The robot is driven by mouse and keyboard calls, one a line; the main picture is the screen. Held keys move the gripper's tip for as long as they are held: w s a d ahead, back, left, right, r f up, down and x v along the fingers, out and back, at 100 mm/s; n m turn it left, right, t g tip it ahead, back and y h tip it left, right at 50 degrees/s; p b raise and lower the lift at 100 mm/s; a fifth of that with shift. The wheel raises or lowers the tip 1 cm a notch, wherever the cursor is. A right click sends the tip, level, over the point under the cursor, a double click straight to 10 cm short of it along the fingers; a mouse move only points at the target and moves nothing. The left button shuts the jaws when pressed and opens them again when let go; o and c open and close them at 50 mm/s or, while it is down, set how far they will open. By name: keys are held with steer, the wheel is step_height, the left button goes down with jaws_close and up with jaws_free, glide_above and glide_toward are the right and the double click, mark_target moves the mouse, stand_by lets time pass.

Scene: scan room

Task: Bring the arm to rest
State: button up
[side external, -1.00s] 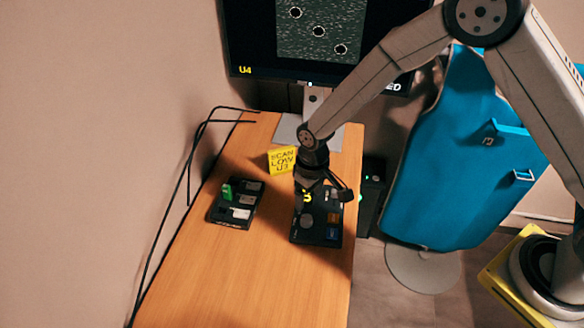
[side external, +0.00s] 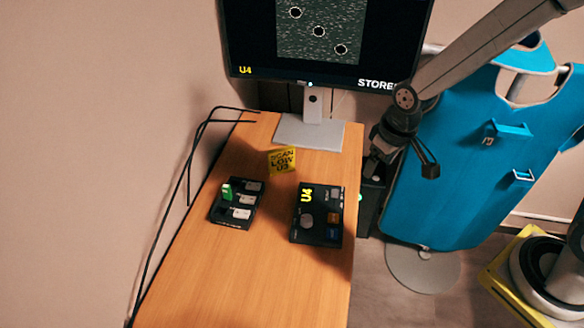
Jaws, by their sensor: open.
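My gripper (side external: 402,160) is open and empty. It hangs at the right edge of the desk, in front of the blue apron, clear of the things on the desk top. My arm reaches to it from the upper right. A black device marked U4 (side external: 318,226) lies on the desk with a round grey knob and small coloured keys. A black tray (side external: 229,217) to its left holds a green piece (side external: 226,192) and several light grey pieces.
The wooden desk (side external: 250,275) has free room in front. A yellow sign reading SCAN LOW U3 (side external: 282,160) stands behind the device. A monitor (side external: 250,40) shows U4 and partly covered text. A blue apron (side external: 455,190) hangs at right. Black cables (side external: 192,165) run along the left wall.

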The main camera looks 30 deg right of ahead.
steer(key=s+d+r+m, duration=0.1)
steer(key=s+d+r, duration=0.1)
steer(key=s+d, duration=0.2)
steer(key=shift+s+r+t, duration=0.15)
steer(key=shift+s+t, duration=0.25)
steer(key=shift+s, duration=0.85)
